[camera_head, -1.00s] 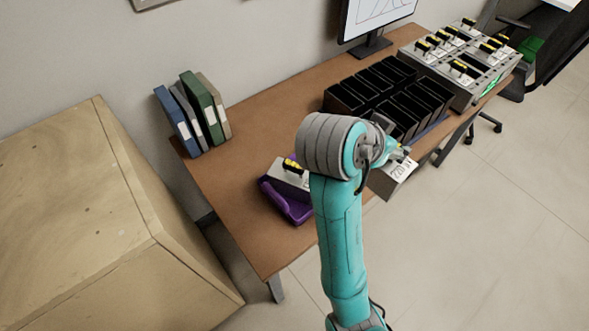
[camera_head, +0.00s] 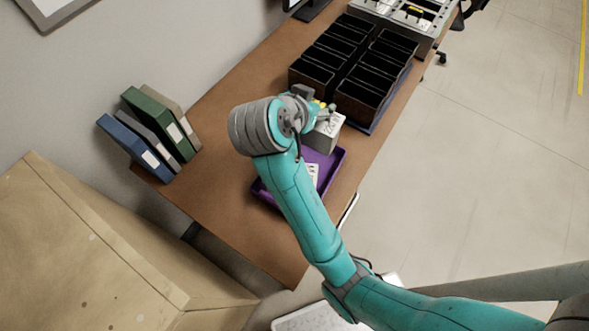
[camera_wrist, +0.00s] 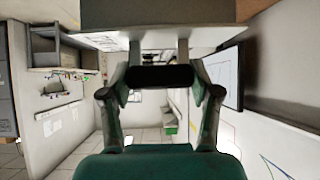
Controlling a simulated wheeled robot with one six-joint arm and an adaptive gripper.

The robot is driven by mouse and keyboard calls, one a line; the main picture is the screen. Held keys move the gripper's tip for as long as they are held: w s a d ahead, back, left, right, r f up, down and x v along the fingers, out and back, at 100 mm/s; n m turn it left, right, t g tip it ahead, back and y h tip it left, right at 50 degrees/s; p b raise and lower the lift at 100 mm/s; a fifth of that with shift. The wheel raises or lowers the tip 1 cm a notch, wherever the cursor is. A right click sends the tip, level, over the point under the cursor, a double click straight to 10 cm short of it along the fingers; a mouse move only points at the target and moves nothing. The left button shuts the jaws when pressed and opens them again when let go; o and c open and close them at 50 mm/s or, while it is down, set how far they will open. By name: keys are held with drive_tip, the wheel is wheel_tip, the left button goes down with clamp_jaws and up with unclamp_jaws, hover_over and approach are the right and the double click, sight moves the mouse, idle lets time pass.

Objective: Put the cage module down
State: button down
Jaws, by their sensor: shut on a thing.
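The cage module (camera_head: 325,133) is a grey-white box with dark print on its side. In the head view it hangs from my gripper (camera_head: 314,108) over the purple tray (camera_head: 336,163) on the desk; I cannot tell whether it touches the tray. A white labelled part of another module (camera_head: 314,171) shows in the tray, mostly hidden behind my arm.
Black open bins (camera_head: 340,55) stand in rows just behind the tray. A grey rack (camera_head: 415,18) is farther back. Binders (camera_head: 150,130) stand at the desk's left. The desk's front-left part (camera_head: 225,205) is clear.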

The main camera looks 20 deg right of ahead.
sight(307, 136)
drive_tip(key=shift+f, duration=5.45)
drive_tip(key=shift+f, duration=0.25)
drive_tip(key=shift+c, duration=1.2)
unclamp_jaws()
drive_tip(key=shift+r, duration=0.3)
drive_tip(key=v, duration=1.2)
